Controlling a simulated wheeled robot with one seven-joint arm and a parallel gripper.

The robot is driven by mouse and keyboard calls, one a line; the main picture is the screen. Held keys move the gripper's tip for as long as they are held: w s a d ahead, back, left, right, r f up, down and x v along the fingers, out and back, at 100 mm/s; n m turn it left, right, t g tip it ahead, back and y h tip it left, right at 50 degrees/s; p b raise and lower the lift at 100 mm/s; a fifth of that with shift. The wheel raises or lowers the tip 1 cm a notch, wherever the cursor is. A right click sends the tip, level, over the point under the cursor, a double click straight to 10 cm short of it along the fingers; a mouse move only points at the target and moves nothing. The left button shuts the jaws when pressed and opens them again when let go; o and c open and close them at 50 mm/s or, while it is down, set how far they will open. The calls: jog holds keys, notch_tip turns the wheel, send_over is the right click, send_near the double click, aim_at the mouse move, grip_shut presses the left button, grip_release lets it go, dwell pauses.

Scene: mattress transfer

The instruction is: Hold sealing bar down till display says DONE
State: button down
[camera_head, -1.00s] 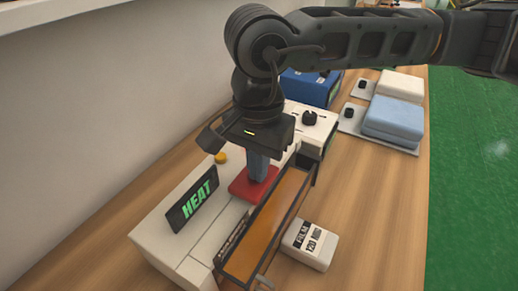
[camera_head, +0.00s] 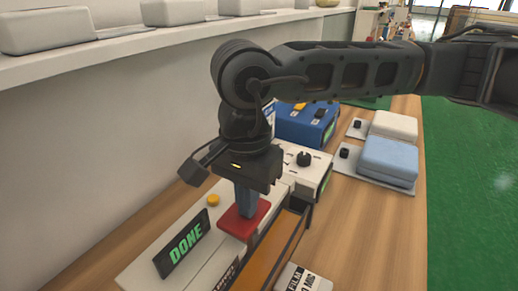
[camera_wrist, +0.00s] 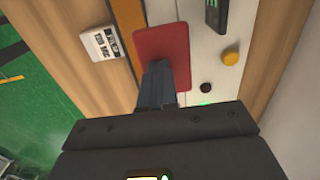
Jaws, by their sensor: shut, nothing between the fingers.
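The white sealing machine (camera_head: 150,272) stands on the wooden bench. Its dark display (camera_head: 182,244) reads DONE in green letters. My gripper (camera_head: 243,212) is shut and empty, pointing down with its fingertips on the red pad (camera_head: 262,207) of the sealing bar. In the wrist view the closed fingers (camera_wrist: 157,68) reach onto the red pad (camera_wrist: 172,38), seemingly touching it. The orange strip (camera_head: 268,252) lies to the right of the pad. A yellow button (camera_head: 213,200) sits behind the display, and it also shows in the wrist view (camera_wrist: 230,57).
A white box marked FILM (camera_head: 303,279) lies right of the machine. A white unit with a black knob (camera_head: 305,168) and a blue box (camera_head: 305,125) stand behind. Folded blue (camera_head: 388,160) and white (camera_head: 393,126) pads lie further right. A wall shelf (camera_head: 130,38) runs at left.

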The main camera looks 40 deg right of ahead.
notch_tip(320, 180, up, 12)
jog(key=b, duration=0.1)
jog(key=shift+f, duration=0.25)
jog(key=shift+d, duration=0.1)
dwell(0.4)
